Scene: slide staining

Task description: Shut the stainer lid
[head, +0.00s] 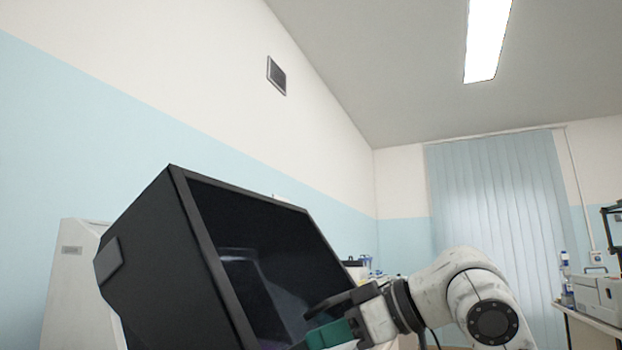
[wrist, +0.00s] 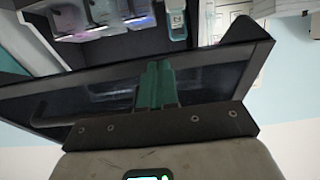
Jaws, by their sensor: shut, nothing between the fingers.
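The stainer lid (head: 165,265) is a large black box-like cover with a dark glossy panel, raised and tilted in the head view. Its dark panel and frame also cross the wrist view (wrist: 215,82). My gripper (head: 328,335) is at the lower right of the lid in the head view, its teal fingers partly cut off by the bottom edge. In the wrist view the fingers (wrist: 159,72) are shut together and empty, in front of the dark panel. I cannot tell whether they touch it. Part of the stainer's inside (wrist: 95,18), with several lit vessels, shows beyond the lid.
A pale cabinet (head: 75,285) stands behind the lid on the left. A bench with equipment (head: 597,292) is at the far right, near a blinded window (head: 497,195). The space above the lid is clear up to the ceiling.

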